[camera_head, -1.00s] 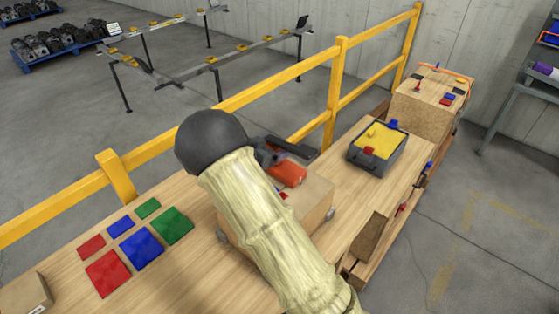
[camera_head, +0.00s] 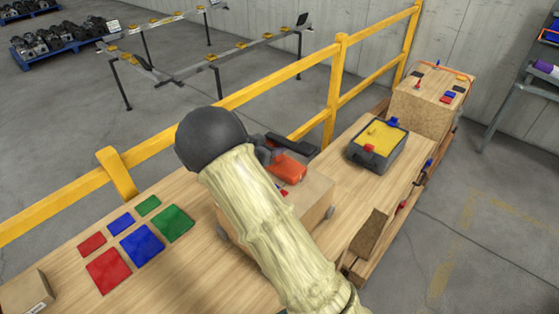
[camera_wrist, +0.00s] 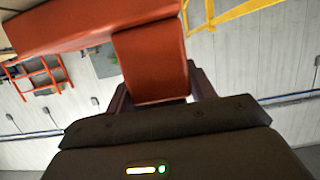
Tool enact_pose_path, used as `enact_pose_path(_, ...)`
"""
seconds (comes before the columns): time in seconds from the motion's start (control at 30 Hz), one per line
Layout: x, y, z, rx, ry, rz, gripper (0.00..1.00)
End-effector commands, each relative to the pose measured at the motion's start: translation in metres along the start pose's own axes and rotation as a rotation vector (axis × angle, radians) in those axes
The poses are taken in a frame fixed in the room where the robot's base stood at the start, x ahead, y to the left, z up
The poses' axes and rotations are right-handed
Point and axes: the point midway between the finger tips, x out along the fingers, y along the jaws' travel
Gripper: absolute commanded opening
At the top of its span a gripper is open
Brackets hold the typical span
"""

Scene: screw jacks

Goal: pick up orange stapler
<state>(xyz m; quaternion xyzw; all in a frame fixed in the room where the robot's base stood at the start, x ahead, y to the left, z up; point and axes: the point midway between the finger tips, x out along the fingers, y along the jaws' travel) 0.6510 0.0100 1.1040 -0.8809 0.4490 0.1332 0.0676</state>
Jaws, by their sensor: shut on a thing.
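The orange stapler (camera_head: 288,168) is above a light wooden box on the table in the head view. It is partly hidden by my forearm and gripper. My gripper (camera_head: 281,156) is shut on the stapler, with dark fingers at its sides. In the wrist view the orange stapler (camera_wrist: 150,62) fills the top middle and left, between the dark fingers of my gripper (camera_wrist: 160,97). No table surface shows behind it there. How far the stapler is above the box is hard to tell.
The wooden box (camera_head: 316,196) stands under the stapler. A grey bin with a yellow inside (camera_head: 374,154) stands to its right. Coloured squares, one a green mat (camera_head: 173,224), lie at the left. A yellow railing (camera_head: 240,98) runs behind the table.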

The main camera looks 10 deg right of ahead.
Motion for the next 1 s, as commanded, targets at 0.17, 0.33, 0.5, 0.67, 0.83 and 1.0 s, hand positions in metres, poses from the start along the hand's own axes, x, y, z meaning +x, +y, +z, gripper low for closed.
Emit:
enact_pose_path(0.17, 0.0, 0.0, -0.003, 0.002, 0.004, 0.0, 0.0)
enact_pose_path(0.33, -0.001, -0.001, -0.005, 0.003, 0.004, -0.001, 0.0)
enact_pose_path(0.5, -0.005, -0.001, -0.018, 0.006, 0.004, -0.001, 0.0)
enact_pose_path(0.67, -0.012, 0.0, -0.043, 0.009, 0.004, -0.001, 0.0)
enact_pose_path(0.83, -0.021, 0.0, -0.072, 0.007, 0.004, -0.002, 0.0)
enact_pose_path(1.0, -0.028, 0.0, -0.092, 0.006, 0.004, -0.001, 0.0)
